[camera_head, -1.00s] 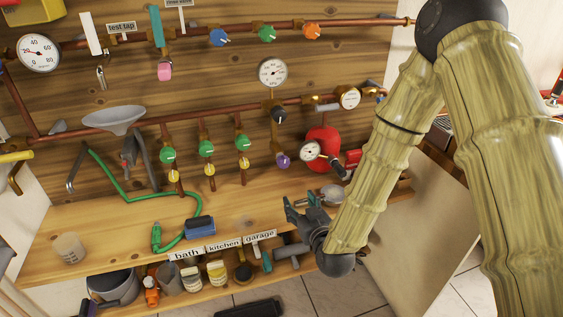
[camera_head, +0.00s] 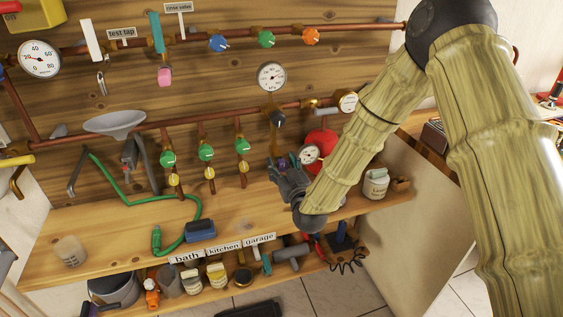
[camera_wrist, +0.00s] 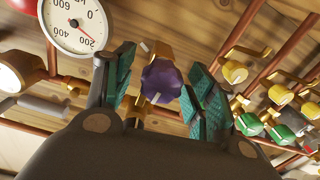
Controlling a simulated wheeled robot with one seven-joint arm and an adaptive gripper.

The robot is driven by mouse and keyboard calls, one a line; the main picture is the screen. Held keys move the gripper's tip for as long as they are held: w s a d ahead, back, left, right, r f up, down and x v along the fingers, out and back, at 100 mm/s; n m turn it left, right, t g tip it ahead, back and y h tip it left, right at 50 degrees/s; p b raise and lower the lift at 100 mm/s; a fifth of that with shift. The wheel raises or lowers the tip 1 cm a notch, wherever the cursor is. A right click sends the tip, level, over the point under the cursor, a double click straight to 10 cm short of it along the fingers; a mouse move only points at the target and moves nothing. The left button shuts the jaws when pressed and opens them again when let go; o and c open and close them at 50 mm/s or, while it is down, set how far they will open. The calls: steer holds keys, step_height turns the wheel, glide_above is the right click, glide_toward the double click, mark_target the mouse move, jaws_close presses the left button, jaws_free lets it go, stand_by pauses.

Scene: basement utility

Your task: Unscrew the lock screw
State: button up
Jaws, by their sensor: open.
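A purple knob (camera_wrist: 161,81) with a white mark sits on a brass fitting. In the wrist view it lies between the two teal fingers of my gripper (camera_wrist: 163,90), which are open on either side of it. I see no contact between fingers and knob.
A white gauge (camera_wrist: 73,24) is close to the left finger in the wrist view. Green knobs (camera_head: 207,151) and yellow knobs stand on pipes to the left. A red tank (camera_head: 322,140) is just right of my gripper. The wooden bench (camera_head: 110,225) lies below.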

steer(key=shift+w+a, duration=0.2)
steer(key=shift+w, duration=0.35)
steer(key=c, duration=1.1)
steer(key=shift+o, duration=0.2)
steer(key=shift+f+m+b, duration=0.15)
steer(key=shift+m+b, duration=0.25)
steer(key=shift+b, duration=0.15)
steer(key=shift+m, duration=0.4)
steer(key=o, duration=1.1)
steer(key=shift+c, duration=0.2)
steer(key=shift+s+d, duration=0.1)
steer(key=v, duration=1.2)
